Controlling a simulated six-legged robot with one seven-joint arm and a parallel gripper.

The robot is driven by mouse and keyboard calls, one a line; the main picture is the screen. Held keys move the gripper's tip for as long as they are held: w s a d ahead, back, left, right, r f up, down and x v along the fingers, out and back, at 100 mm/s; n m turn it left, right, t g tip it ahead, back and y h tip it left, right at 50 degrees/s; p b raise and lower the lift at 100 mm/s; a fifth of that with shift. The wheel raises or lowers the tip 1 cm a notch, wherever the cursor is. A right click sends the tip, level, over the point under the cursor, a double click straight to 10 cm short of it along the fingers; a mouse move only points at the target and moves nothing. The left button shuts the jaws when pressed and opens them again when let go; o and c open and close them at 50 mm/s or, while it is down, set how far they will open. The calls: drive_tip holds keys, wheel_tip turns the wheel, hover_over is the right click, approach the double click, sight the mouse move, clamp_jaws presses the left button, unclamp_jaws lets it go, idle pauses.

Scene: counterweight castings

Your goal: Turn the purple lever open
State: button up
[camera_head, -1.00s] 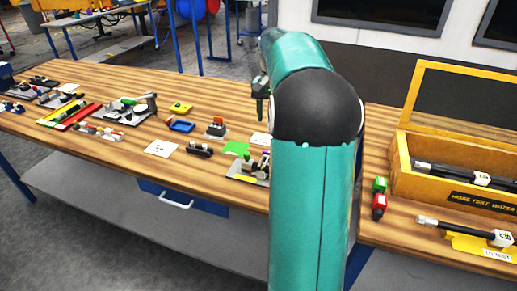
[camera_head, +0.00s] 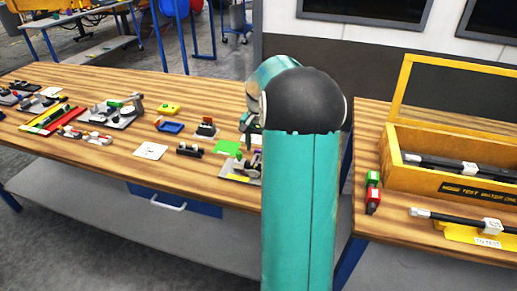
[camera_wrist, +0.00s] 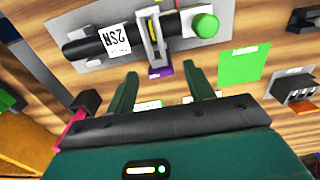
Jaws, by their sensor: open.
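The purple lever end (camera_wrist: 160,70) shows in the wrist view below a pale metal arm, on a grey plate (camera_wrist: 90,18). A black cylinder (camera_wrist: 92,45) with a white label and a green knob (camera_wrist: 206,26) sit on the same plate. My gripper (camera_wrist: 161,80) is open and empty, its two dark green fingers pointing towards the fixture, with the purple end roughly between their tips in the picture. I cannot tell the remaining depth. In the head view the fixture (camera_head: 238,167) is partly behind my arm, and the purple part is hidden there.
A green card (camera_wrist: 243,64) lies beside the plate; it also shows in the head view (camera_head: 227,147). A small black device (camera_wrist: 294,92) stands further right. Other fixtures crowd the wooden bench's left. A yellow wooden box (camera_head: 440,172) with black rods stands on the right bench.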

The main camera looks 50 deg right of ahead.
drive_tip(key=shift+f, duration=0.8)
drive_tip(key=c, duration=1)
